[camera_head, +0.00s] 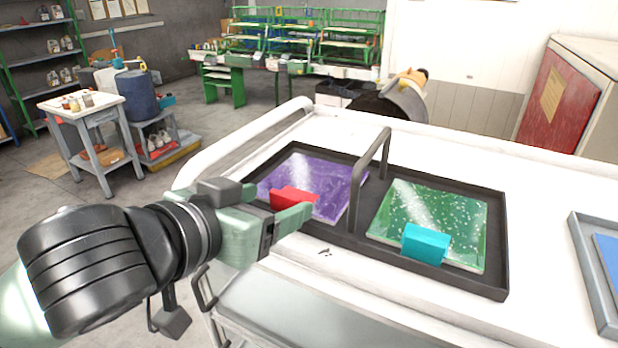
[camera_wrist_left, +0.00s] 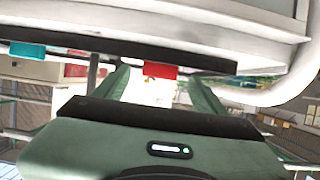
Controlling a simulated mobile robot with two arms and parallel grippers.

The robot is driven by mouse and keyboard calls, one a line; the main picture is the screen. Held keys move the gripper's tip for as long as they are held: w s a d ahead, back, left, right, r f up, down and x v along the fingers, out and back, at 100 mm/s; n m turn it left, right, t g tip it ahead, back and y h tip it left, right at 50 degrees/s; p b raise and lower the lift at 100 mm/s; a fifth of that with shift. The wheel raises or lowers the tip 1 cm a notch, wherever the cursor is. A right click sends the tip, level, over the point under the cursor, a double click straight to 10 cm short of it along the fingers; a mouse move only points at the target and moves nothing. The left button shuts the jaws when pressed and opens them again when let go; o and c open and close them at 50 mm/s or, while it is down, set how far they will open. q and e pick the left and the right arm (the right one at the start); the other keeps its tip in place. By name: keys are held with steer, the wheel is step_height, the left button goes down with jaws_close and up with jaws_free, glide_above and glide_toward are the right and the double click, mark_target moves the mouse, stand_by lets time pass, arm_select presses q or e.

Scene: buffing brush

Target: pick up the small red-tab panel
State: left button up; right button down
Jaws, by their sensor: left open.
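The small red-tab panel (camera_head: 335,185) is a purple speckled square lying in the left half of a dark tray (camera_head: 353,240). Its red tab (camera_head: 291,196) stands at the panel's near edge. My left gripper (camera_head: 280,205) is open at the red tab, with one finger in front of it in the head view. In the left wrist view, the red tab (camera_wrist_left: 160,69) shows between the two spread fingers. I cannot tell whether the fingers touch it. My right gripper is not in view.
A green speckled panel (camera_head: 410,205) with a teal tab (camera_head: 426,244) lies in the tray's right half. A dark handle (camera_head: 370,185) arches over the middle. A grey tray with a blue panel (camera_head: 608,255) is at the right edge. The white tabletop (camera_head: 545,220) between the trays is clear.

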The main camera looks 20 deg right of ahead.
arm_select(q)
steer(key=shift+x, duration=1.2)
steer(key=shift+d, duration=0.15)
steer(key=c, duration=1.5)
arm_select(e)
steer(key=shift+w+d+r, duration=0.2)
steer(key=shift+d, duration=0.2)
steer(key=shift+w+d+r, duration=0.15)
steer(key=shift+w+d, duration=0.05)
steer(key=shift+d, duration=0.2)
